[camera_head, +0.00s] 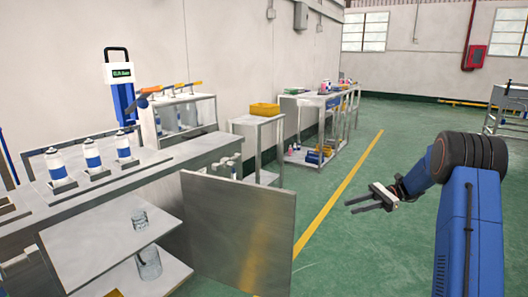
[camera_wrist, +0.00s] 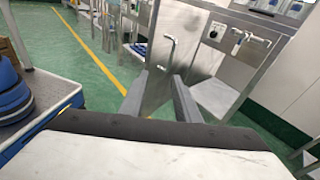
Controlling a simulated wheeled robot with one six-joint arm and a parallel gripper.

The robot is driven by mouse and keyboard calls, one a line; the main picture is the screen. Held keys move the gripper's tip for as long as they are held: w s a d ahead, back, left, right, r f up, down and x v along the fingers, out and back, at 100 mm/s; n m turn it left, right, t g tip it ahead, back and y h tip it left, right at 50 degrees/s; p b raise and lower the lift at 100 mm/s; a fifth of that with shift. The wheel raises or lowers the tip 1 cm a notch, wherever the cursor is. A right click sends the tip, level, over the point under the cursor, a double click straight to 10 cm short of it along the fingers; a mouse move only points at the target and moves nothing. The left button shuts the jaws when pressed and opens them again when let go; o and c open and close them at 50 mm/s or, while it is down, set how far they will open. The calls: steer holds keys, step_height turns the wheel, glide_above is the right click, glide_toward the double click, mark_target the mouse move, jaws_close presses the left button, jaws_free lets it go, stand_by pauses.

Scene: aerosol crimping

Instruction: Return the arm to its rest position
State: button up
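My gripper (camera_head: 372,201) is at the right of the head view, held out over the green floor in front of my blue arm. Its two grey fingers are parallel with a gap between them, and nothing is between them. In the wrist view the fingers (camera_wrist: 160,98) also stand apart and empty, with a metal panel that has a handle (camera_wrist: 168,50) beyond them. The gripper touches nothing that I can see.
A grey metal bench (camera_head: 110,190) with several white and blue cans stands at the left. An upright metal panel (camera_head: 238,232) stands left of the gripper. Green floor (camera_head: 350,255) with a yellow line lies open below the arm. A railed metal table (camera_head: 508,105) stands far right.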

steer(key=s+a+r+n+t+h, duration=0.1)
steer(key=s+a+r+n+h, duration=0.3)
steer(key=s, duration=0.7)
steer(key=s+a+r+n+h, duration=0.2)
steer(key=s+a+r+h, duration=0.3)
steer(key=s, duration=0.7)
steer(key=s+d+f+n+t+h, duration=0.1)
steer(key=s+f+n+t+h, duration=0.1)
steer(key=s, duration=0.9)
steer(key=s+d+f+n+t+h, duration=0.2)
steer(key=s+n+t+h, duration=0.2)
steer(key=s, duration=0.6)
steer(key=shift+s+d+f+n+t+h, duration=0.2)
steer(key=shift+s+n+t+h, duration=0.3)
steer(key=shift+n, duration=0.9)
steer(key=shift+w, duration=0.1)
